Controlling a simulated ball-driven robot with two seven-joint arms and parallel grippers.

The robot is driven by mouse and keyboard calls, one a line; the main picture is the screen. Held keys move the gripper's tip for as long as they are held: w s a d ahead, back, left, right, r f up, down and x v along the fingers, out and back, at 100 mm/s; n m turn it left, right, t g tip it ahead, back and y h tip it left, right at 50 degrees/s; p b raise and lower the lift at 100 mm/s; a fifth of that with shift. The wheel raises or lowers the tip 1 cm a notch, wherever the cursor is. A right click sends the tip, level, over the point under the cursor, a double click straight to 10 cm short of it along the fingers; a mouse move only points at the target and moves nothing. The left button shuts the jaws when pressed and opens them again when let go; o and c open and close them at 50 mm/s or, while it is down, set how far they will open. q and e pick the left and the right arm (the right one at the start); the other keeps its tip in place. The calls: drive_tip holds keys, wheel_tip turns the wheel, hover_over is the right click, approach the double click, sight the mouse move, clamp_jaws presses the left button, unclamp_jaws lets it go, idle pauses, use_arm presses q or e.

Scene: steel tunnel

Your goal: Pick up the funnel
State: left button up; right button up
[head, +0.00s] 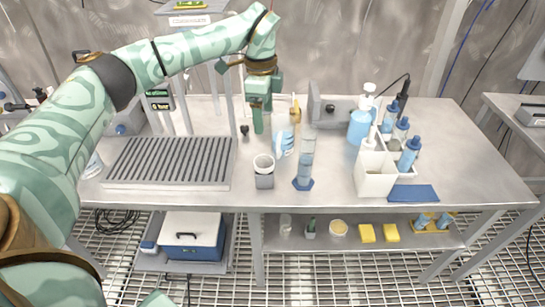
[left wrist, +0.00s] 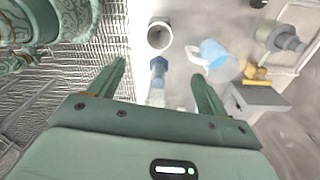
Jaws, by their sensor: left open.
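I cannot make out a funnel for certain. A round, white-rimmed, hollow vessel (head: 264,163) stands upright in a grey square holder, and its open mouth shows in the left wrist view (left wrist: 160,37). Just behind it is a light-blue, jug-like vessel (head: 284,142); it also shows in the left wrist view (left wrist: 220,62). A clear measuring cylinder (head: 306,160) with a blue foot stands to the right. My left gripper (head: 259,118) hangs behind the white-rimmed vessel, pointing down. Its fingers are apart and empty in the left wrist view (left wrist: 157,72). My right gripper is out of view.
A ribbed grey tray (head: 168,161) lies on the left of the steel table. White bottle rack (head: 375,172) and pump bottle (head: 360,122) stand at right. A yellow item (head: 295,109) stands behind the jug-like vessel.

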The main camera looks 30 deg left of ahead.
use_arm(q)
drive_tip(key=b, duration=0.3)
hover_over(264, 161)
drive_tip(key=shift+n, duration=0.3)
drive_tip(key=f, duration=0.9)
drive_tip(key=shift+w+a+f, duration=0.15)
drive_tip(key=shift+w+a, duration=0.1)
drive_tip(key=shift+a, duration=0.15)
drive_tip(key=shift+s+f, duration=0.1)
drive_tip(key=shift+f, duration=0.35)
drive_tip(key=f, duration=0.1)
drive_tip(key=f+b, duration=0.1)
drive_tip(key=f, duration=0.1)
drive_tip(key=f+b, duration=0.1)
drive_tip(key=f, duration=0.1)
drive_tip(key=shift+s+d+f, duration=0.15)
drive_tip(key=shift+d+f, duration=0.05)
drive_tip(key=shift+d, duration=0.2)
drive_tip(key=shift+r, duration=0.1)
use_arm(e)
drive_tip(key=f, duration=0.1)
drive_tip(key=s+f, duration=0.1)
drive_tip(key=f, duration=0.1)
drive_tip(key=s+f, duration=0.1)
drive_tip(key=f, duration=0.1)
use_arm(q)
drive_tip(key=c, duration=1.1)
